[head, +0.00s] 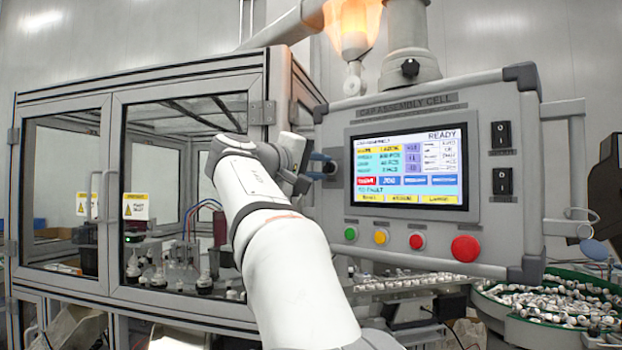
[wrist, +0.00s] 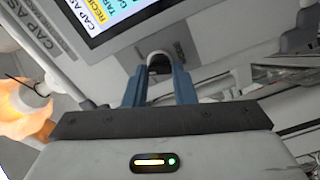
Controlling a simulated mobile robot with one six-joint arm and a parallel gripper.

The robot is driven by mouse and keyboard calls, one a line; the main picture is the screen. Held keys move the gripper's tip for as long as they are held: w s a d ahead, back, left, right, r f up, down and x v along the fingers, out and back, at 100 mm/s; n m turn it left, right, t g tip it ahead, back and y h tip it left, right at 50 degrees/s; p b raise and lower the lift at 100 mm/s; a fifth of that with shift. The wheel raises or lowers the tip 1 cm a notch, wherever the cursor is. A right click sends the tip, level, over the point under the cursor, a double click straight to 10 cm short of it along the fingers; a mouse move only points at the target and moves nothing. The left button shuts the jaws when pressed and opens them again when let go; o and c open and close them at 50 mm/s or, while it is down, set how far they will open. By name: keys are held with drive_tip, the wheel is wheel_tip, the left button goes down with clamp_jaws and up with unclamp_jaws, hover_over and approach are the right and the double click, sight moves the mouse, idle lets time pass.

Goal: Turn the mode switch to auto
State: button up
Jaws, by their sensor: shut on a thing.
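The mode switch is a small dark rotary knob (head: 329,168) on the left edge of the grey control panel (head: 462,221), left of the screen. My gripper (head: 318,166) reaches it from the left in the head view, with its blue fingers at the knob. In the wrist view the blue fingers of my gripper (wrist: 160,76) are shut on the knob (wrist: 158,62), one on each side. The fingers hide much of the knob and its markings, so I cannot tell which position it points to.
The screen (head: 408,166) reads READY. Below it are green (head: 350,233), yellow (head: 381,237) and red (head: 417,241) buttons and a large red button (head: 465,248). Two black rocker switches (head: 501,134) are at the right. A glass-walled enclosure (head: 190,72) stands behind my arm.

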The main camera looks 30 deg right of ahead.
drive_tip(key=m+b, duration=0.1)
drive_tip(key=m, duration=0.1)
drive_tip(key=m+b, duration=0.1)
drive_tip(key=m, duration=0.1)
drive_tip(key=shift+s+d+r+m, duration=0.1)
drive_tip(key=shift+r+m, duration=0.1)
drive_tip(key=shift+m, duration=0.2)
idle(0.4)
drive_tip(key=o, duration=0.8)
drive_tip(key=shift+d+f, duration=0.1)
drive_tip(key=shift+d, duration=0.15)
drive_tip(key=shift+o, duration=1)
drive_tip(key=shift+a, duration=0.1)
drive_tip(key=b+v, duration=0.1)
drive_tip(key=v, duration=0.6)
drive_tip(key=shift+a, duration=0.4)
